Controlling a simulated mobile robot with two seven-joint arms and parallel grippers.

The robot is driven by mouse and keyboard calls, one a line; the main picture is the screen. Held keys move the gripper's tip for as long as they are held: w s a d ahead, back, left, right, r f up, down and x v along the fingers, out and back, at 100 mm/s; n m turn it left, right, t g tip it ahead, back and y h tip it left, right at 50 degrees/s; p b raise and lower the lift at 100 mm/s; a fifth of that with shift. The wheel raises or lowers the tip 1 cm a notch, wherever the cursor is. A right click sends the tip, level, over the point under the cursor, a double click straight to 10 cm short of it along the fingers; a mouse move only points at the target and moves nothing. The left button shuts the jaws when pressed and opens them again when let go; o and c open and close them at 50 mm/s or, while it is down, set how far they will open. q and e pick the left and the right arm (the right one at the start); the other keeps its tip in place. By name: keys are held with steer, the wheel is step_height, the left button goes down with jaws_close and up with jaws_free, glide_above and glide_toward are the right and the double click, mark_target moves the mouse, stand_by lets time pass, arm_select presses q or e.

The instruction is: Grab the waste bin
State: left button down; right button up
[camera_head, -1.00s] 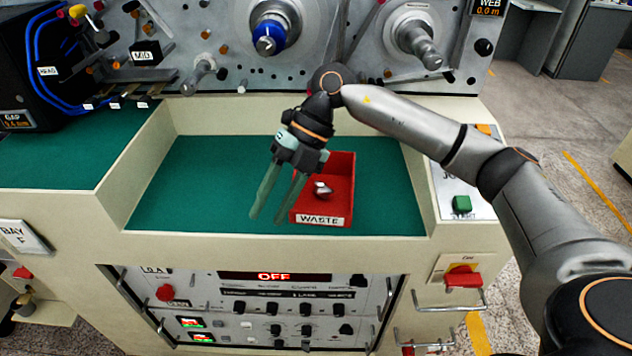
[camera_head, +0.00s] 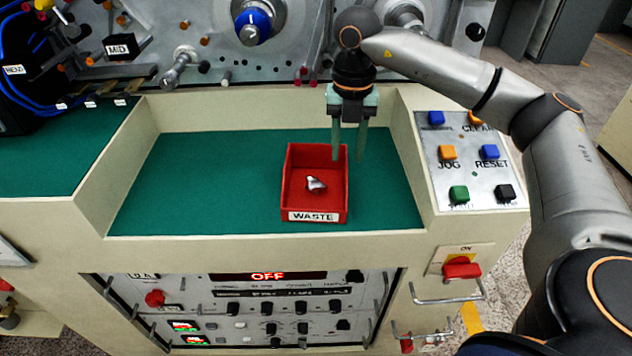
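The waste bin (camera_head: 316,216) is a red open-topped box with a white WASTE label on its front. It stands on the green mat in the recessed tray, right of the middle. A small crumpled silvery piece lies inside it. My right gripper (camera_head: 348,158) points down at the bin's right rear side, its two greenish fingers spread apart. One finger overlaps the bin's right wall in the view and the other is to the right of it. I cannot tell whether they touch the wall. My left gripper is not in view.
The green mat (camera_head: 200,190) is clear left of the bin. Cream walls (camera_head: 390,140) bound the recess. A button panel (camera_head: 470,165) is on the right, and spindles (camera_head: 255,22) stick out from the machine face behind. A control rack (camera_head: 265,310) sits below.

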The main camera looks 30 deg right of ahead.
mark_target(347, 172)
steer(key=f, duration=0.3)
steer(key=s+f, duration=0.1)
steer(key=shift+a+f, duration=0.25)
steer(key=shift+f, duration=0.35)
jaws_close()
stand_by(0.9)
